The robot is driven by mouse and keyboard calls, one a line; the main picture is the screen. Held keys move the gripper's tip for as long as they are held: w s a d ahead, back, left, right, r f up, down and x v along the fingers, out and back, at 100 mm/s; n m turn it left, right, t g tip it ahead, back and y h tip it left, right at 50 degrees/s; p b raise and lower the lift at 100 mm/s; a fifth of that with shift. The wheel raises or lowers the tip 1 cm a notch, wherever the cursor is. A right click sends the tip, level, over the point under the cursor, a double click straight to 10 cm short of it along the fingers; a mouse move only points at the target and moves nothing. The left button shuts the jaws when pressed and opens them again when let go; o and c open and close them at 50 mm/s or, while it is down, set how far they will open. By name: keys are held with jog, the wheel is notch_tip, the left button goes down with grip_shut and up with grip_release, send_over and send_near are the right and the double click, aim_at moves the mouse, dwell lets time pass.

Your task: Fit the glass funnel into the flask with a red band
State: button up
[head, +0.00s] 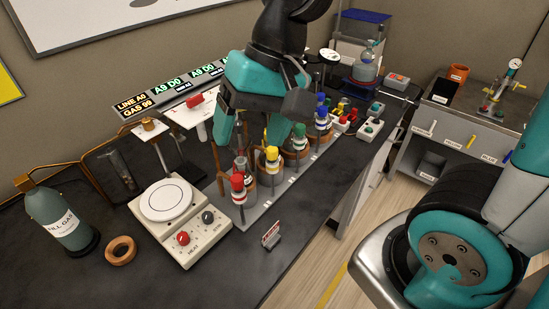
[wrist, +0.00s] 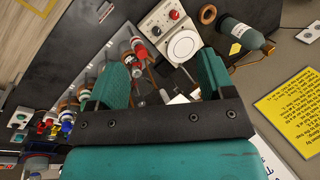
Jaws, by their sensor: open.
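A small flask with a red band (head: 238,182) stands at the near end of a row of flasks on a grey strip. My gripper (head: 252,135) is open and empty, above and behind the row in the head view. In the wrist view its two teal fingers (wrist: 163,66) are wide apart with nothing between them. I cannot pick out the glass funnel for certain. A pale, partly hidden piece (head: 202,131) hangs under a white plate left of my gripper.
Flasks with yellow (head: 272,154), green and blue (head: 321,112) bands continue the row. A hotplate (head: 180,217) stands left of the red-banded flask. A gas bottle (head: 58,217) and a brown ring (head: 121,250) are farther left. The bench's front right is mostly clear, with a small sign (head: 271,235).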

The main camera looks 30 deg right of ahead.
jog(key=s+n, duration=0.7)
jog(key=n, duration=0.1)
jog(key=shift+s+a+f, duration=0.3)
